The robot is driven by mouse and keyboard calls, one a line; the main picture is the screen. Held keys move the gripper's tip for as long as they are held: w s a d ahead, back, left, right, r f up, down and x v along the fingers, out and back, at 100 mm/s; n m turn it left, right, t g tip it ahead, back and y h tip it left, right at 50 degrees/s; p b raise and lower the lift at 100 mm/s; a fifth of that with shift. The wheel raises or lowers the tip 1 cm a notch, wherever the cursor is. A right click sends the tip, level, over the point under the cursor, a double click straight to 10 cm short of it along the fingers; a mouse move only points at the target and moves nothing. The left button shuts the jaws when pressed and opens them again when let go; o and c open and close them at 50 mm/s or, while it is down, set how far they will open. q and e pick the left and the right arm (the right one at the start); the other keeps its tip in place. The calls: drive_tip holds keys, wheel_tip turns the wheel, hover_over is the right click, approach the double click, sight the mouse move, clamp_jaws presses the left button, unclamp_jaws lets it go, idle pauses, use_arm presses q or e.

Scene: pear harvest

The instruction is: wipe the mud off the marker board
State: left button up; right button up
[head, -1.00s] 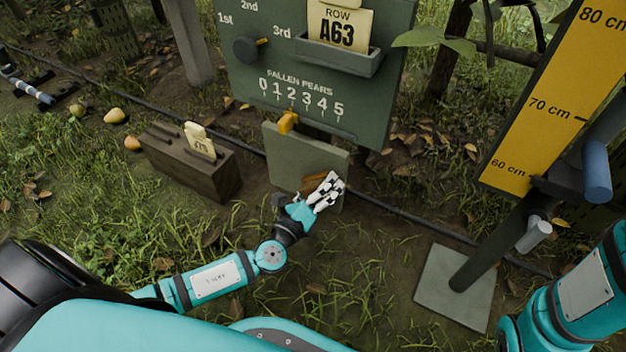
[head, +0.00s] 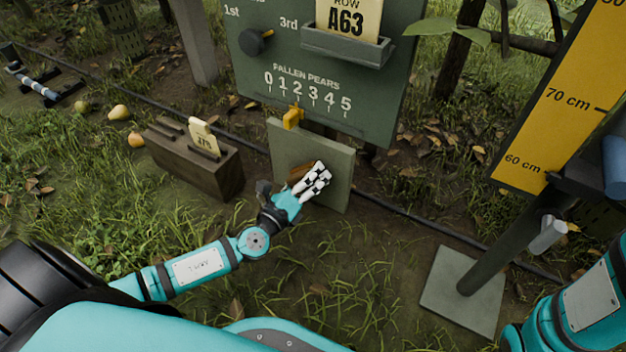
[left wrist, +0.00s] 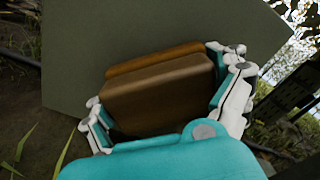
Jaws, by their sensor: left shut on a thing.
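The marker board, a plain grey-green panel (head: 338,165), stands upright below the larger green sign; it also fills much of the left wrist view (left wrist: 80,60). My left gripper (head: 315,180) is in front of its lower middle, shut on a brown block (left wrist: 160,92). The block has a thinner orange-brown layer on its board side (left wrist: 150,58). It lies against or very close to the board; contact cannot be told. A bit of the block shows beside the fingers in the head view (head: 301,172). No mud is distinguishable on the visible panel; the part behind the block is hidden.
A yellow clip (head: 293,117) sits at the panel's top edge, under the green sign (head: 300,95). A wooden box (head: 195,167) with a tag stands left. A yellow gauge (head: 555,95) on a post stands right. Several pears lie far left. A dark hose crosses behind.

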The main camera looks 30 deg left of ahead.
sight(285, 159)
use_arm(q)
drive_tip(key=a, duration=0.2)
drive_tip(key=a+b, duration=0.1)
drive_tip(key=shift+w+a+r, duration=0.3)
drive_tip(key=shift+w, duration=0.05)
drive_tip(key=shift+w+a, duration=0.1)
drive_tip(key=shift+a, duration=1.9)
drive_tip(key=shift+s, duration=0.6)
drive_tip(key=shift+s+a+f, duration=0.1)
drive_tip(key=shift+s+f, duration=0.05)
drive_tip(key=shift+s, duration=2.4)
